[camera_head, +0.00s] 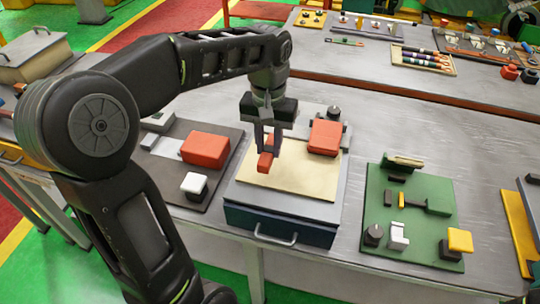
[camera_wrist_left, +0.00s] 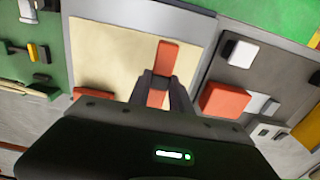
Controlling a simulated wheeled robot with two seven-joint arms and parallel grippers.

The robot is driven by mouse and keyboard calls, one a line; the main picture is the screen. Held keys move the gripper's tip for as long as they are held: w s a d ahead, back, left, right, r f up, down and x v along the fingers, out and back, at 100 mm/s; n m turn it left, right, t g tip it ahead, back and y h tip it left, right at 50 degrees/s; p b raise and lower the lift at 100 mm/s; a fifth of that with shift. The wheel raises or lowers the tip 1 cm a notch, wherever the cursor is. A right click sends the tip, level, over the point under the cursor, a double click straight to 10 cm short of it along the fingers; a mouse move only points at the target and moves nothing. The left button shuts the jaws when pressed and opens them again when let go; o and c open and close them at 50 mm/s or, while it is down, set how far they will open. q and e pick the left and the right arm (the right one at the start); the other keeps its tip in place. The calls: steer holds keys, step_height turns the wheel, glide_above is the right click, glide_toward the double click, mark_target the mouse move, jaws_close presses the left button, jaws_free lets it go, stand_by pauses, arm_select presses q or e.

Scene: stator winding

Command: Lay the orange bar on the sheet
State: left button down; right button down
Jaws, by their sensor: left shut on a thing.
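The orange bar (camera_head: 265,163) is between the fingers of my left gripper (camera_head: 268,148), over the cream sheet (camera_head: 300,182). In the left wrist view the orange bar (camera_wrist_left: 166,62) sticks out past my left gripper's fingertips (camera_wrist_left: 160,85), with the pale sheet (camera_wrist_left: 115,45) behind it. I cannot tell whether the bar touches the sheet or hangs just above it. The sheet lies on top of a grey box with a dark drawer (camera_head: 280,225). My right gripper is not in view.
A red-orange block (camera_head: 325,137) stands at the sheet's back right. A dark board with a red block (camera_head: 205,149) and a white-topped piece (camera_head: 194,185) lies to the left. A green board (camera_head: 410,215) with several small parts lies to the right. Bare table shows between them.

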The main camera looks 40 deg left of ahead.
mark_target(269, 149)
arm_select(q)
step_height(269, 149, down, 3)
steer(key=shift+f, duration=0.35)
stand_by(0.3)
steer(key=shift+f, duration=0.15)
steer(key=c, duration=1.2)
jaws_free()
steer(key=shift+o, duration=0.2)
